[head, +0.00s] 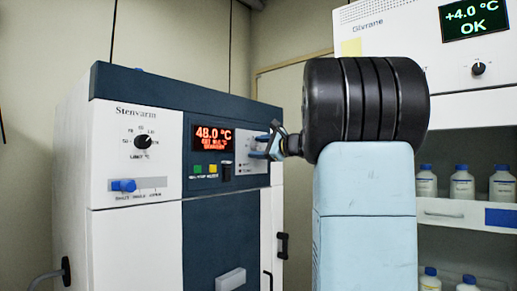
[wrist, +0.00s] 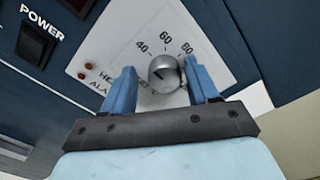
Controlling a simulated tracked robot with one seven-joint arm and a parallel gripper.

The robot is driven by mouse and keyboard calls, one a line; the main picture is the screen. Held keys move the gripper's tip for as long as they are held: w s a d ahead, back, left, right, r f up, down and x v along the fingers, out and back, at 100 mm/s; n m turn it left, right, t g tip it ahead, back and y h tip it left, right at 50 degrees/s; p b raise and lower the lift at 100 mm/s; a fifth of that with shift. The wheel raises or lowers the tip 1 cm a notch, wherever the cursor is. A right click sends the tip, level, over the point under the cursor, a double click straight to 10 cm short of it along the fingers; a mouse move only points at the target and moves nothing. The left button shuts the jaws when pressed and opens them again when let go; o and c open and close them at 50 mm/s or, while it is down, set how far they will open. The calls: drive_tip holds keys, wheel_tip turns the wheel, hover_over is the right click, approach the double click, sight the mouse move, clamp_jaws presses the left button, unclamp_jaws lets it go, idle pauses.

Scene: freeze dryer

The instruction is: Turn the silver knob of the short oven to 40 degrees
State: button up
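The silver knob (wrist: 166,73) sits on a pale panel in the wrist view, beside printed marks that include 40, 60 and 80. A dark line shows on its face, but its exact reading is hard to tell. My gripper (wrist: 160,69) has its blue fingers apart, one on each side of the knob. A gap shows at the left finger; the right finger is very close, and I cannot tell if it touches. In the head view my gripper (head: 262,147) is at the right of the short oven's (head: 137,195) red display (head: 212,137), which reads 48.0 °C. There it hides the knob.
A black POWER switch (wrist: 36,42) is left of the knob panel. The oven also has a black dial (head: 143,142) and a blue slider (head: 123,185). A taller white unit (head: 400,45) reading +4.0 °C and bottles (head: 462,184) stand right.

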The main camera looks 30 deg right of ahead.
drive_tip(key=shift+o, duration=0.2)
drive_tip(key=shift+r, duration=0.1)
drive_tip(key=shift+s+d, duration=0.25)
drive_tip(key=shift+s, duration=0.2)
drive_tip(key=v, duration=1.3)
drive_tip(key=shift+w+a, duration=0.1)
drive_tip(key=s+a+f+n+g, duration=0.35)
drive_tip(key=a+f, duration=0.35)
drive_tip(key=a, duration=0.3)
drive_tip(key=s+a+f+n+g, duration=0.3)
drive_tip(key=a+f+n+g, duration=0.15)
drive_tip(key=a+f, duration=0.35)
drive_tip(key=s+a+f+n+g+h, duration=0.1)
drive_tip(key=s+a+f+n+h, duration=0.2)
drive_tip(key=s+f+n, duration=0.3)
drive_tip(key=s+a+f+n+g+h, duration=0.2)
drive_tip(key=s+a+f+n, duration=0.3)
drive_tip(key=s+f, duration=0.3)
wheel_tip(320, 180, down, 2)
drive_tip(key=shift+s+f+n+h, duration=0.1)
drive_tip(key=shift+s+n+h, duration=0.3)
drive_tip(key=shift+n+h, duration=0.3)
